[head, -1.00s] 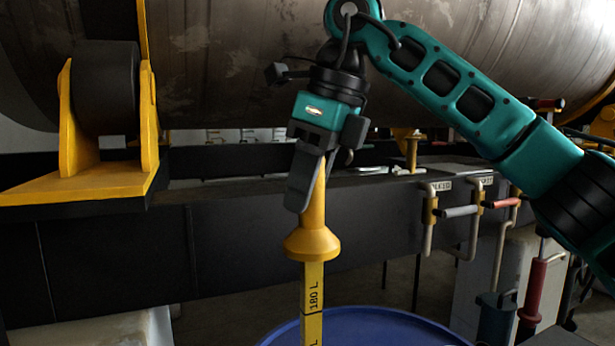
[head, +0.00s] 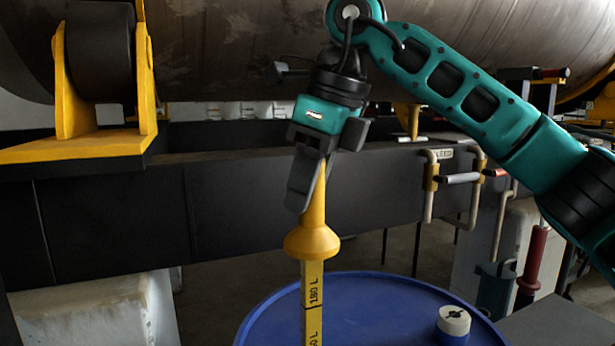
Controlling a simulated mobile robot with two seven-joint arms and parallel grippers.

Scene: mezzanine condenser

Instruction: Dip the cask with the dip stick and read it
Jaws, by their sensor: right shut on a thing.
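The yellow dip stick (head: 312,290) hangs upright, with a flared collar below its handle and black litre marks; "180 L" is readable near the top. Its lower end is outside the picture. My right gripper (head: 308,185) is shut on the stick's handle. The blue cask (head: 375,300) stands below at the bottom of the head view, its top partly visible. A white fitting with a dark opening (head: 454,322) sits on the cask top, to the right of the stick. The stick is in front of the cask's left part. My left gripper is not in view.
A large metal cylinder (head: 230,50) lies across the back on a yellow roller bracket (head: 75,150). A dark beam (head: 240,210) runs behind the stick. Pipe handles (head: 457,179) and a red tool (head: 533,260) are at the right.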

